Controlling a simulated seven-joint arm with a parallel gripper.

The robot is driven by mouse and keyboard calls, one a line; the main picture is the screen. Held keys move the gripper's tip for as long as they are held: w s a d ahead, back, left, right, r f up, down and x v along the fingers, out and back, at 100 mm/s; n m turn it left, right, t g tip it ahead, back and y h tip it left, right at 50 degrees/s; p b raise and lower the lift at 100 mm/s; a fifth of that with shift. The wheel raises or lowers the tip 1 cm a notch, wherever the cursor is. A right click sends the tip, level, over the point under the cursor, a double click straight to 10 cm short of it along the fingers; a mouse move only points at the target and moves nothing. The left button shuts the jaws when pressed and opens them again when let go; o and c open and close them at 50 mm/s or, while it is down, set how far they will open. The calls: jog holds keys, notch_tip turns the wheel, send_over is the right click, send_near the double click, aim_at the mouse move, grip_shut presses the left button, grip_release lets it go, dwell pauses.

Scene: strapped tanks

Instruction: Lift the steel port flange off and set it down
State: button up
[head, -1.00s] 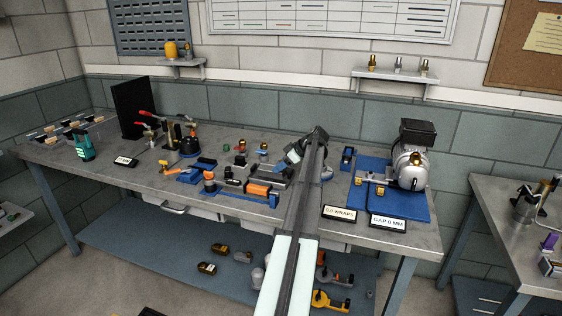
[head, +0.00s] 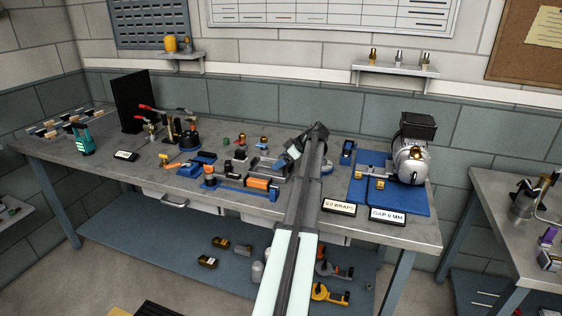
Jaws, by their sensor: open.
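My arm reaches up the middle of the head view, and my gripper (head: 284,162) hangs at its far end over the workbench (head: 130,178). The gripper is small and partly hidden by my arm; it is open, with nothing seen held in it. A silver tank (head: 405,168) with a black box on top and a brass fitting (head: 415,153) on its front stands on a blue mat (head: 405,201), well to the right of my gripper. I cannot tell the steel port flange apart from the other small metal parts at this size.
Signs reading "0.0 WRAPS" (head: 338,206) and "GAP 0 MM" (head: 387,215) stand at the bench's front right. A blue fixture with an orange part (head: 257,184) lies left of my arm. Red-handled clamps (head: 150,112) and a black panel (head: 129,101) stand farther left.

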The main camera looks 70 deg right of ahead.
jog(key=shift+s, duration=0.1)
jog(key=v, duration=1.3)
jog(key=shift+s+r, duration=0.2)
jog(key=shift+r, duration=0.1)
jog(key=shift+w, duration=0.15)
